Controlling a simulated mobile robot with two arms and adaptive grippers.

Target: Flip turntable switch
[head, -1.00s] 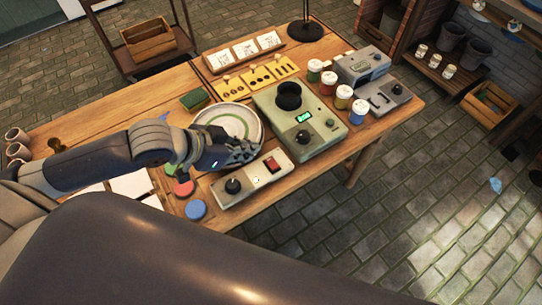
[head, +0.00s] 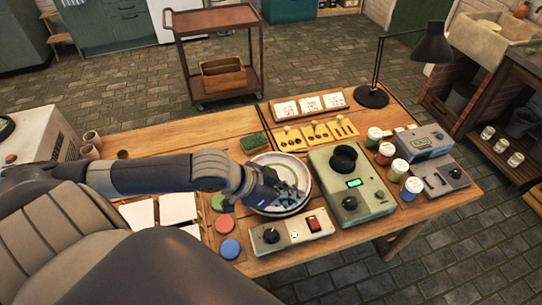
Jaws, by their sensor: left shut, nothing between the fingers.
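The turntable switch is a red rocker (head: 313,223) on the right part of a long pale control box (head: 290,235) at the table's front edge. A dark knob (head: 270,235) sits at the box's left. A white plate with a green ring (head: 268,160) lies behind the box, probably on the turntable, which is hidden. My left gripper (head: 288,197) is over the plate, behind and left of the red switch and apart from it. It is shut and empty. My right gripper is not in view.
A green machine with a black cup (head: 350,188) stands right of the plate. Several paint jars (head: 398,170) and a grey device (head: 441,175) are further right. Coloured discs (head: 226,223) lie left of the box. A black lamp (head: 372,97) stands behind.

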